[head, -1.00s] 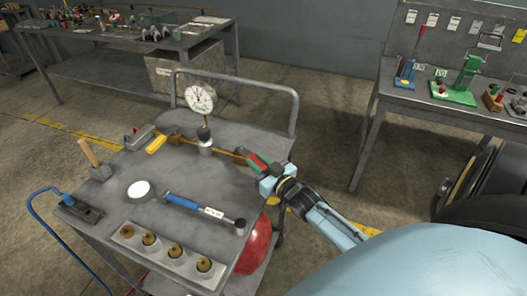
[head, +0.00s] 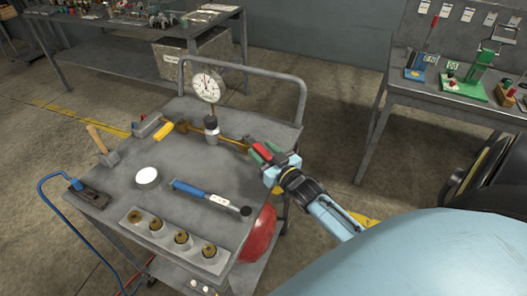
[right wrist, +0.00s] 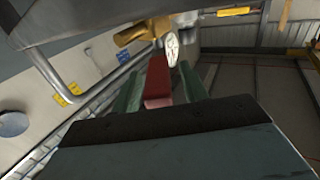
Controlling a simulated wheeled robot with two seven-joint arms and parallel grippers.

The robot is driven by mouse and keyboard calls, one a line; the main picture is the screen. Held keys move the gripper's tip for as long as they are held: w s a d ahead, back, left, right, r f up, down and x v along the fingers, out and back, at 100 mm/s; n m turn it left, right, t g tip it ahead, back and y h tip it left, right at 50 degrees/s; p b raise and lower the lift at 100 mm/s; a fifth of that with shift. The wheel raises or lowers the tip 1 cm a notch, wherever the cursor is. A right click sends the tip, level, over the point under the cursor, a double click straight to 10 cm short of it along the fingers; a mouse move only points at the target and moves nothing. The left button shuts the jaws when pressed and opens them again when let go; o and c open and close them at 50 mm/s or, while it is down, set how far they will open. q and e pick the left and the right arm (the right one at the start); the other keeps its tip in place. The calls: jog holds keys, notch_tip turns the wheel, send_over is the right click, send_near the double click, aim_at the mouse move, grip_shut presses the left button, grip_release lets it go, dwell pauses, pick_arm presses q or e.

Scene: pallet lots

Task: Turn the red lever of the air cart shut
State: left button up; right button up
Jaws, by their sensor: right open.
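The air cart (head: 200,170) stands in front of me with a round dial gauge (head: 207,87) on a brass pipe (head: 230,140) across its top. The red lever (head: 262,151) is at the right end of this pipe, by the cart's right edge. My right gripper (head: 264,154) reaches it from the lower right. In the right wrist view, the red lever (right wrist: 157,82) lies between the two green fingers of this gripper (right wrist: 160,88), with visible gaps on both sides. The gripper is open. The lever's pivot is partly hidden. My left gripper is not in view.
On the cart lie a blue-handled tool (head: 205,193), a white disc (head: 147,176), a mallet (head: 102,146) and a block with brass pieces (head: 168,240). A tubular rail (head: 245,66) rises behind. A bench (head: 450,105) stands at the right and another at the back left.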

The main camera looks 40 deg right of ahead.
jog(key=s+p, duration=0.1)
jog(key=s, duration=1.2)
jog(key=shift+s+a, duration=0.2)
jog(key=shift+a, duration=0.1)
